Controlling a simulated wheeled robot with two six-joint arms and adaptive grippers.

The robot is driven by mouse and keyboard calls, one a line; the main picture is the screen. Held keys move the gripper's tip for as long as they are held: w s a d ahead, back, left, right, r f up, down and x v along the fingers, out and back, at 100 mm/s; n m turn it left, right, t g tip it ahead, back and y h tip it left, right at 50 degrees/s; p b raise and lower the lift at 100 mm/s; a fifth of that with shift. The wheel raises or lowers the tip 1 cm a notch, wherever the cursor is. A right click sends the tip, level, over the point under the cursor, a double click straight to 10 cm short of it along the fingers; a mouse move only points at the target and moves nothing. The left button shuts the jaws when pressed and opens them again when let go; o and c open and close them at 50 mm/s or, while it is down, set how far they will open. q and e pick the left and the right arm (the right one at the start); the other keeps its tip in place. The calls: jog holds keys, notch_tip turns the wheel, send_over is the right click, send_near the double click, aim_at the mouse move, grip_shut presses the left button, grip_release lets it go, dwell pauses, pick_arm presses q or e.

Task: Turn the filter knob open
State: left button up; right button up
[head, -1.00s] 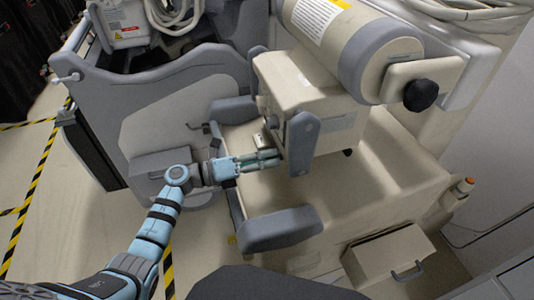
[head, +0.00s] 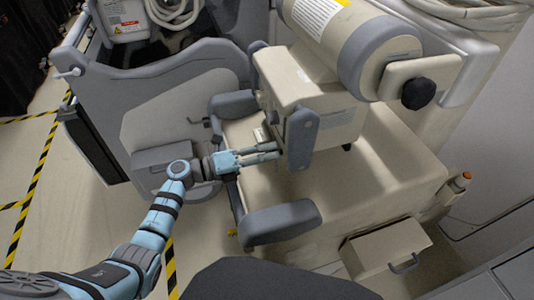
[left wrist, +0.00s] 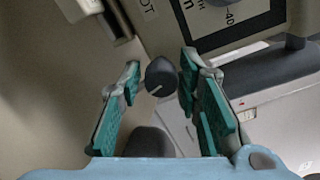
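The filter knob (left wrist: 161,76) is a small dark grey round knob with a light pointer line, seen in the left wrist view. The line slants down to the left. My left gripper (left wrist: 160,72) is open, with a teal-padded finger on each side of the knob. A gap shows between the knob and each finger, nearer on the right. In the head view, my left gripper (head: 277,152) points at the front of the cream machine box (head: 308,85), beside its grey side bracket (head: 301,137). The knob cannot be made out there. My right gripper is not in view.
A panel with a dial scale (left wrist: 225,15) sits above the knob in the left wrist view. In the head view, a grey padded arm (head: 280,222) lies below the gripper. An open drawer (head: 385,250) is at lower right.

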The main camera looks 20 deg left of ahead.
pick_arm(q)
jog(key=shift+o, duration=0.5)
jog(key=v, duration=1.2)
jog(key=shift+a, duration=0.1)
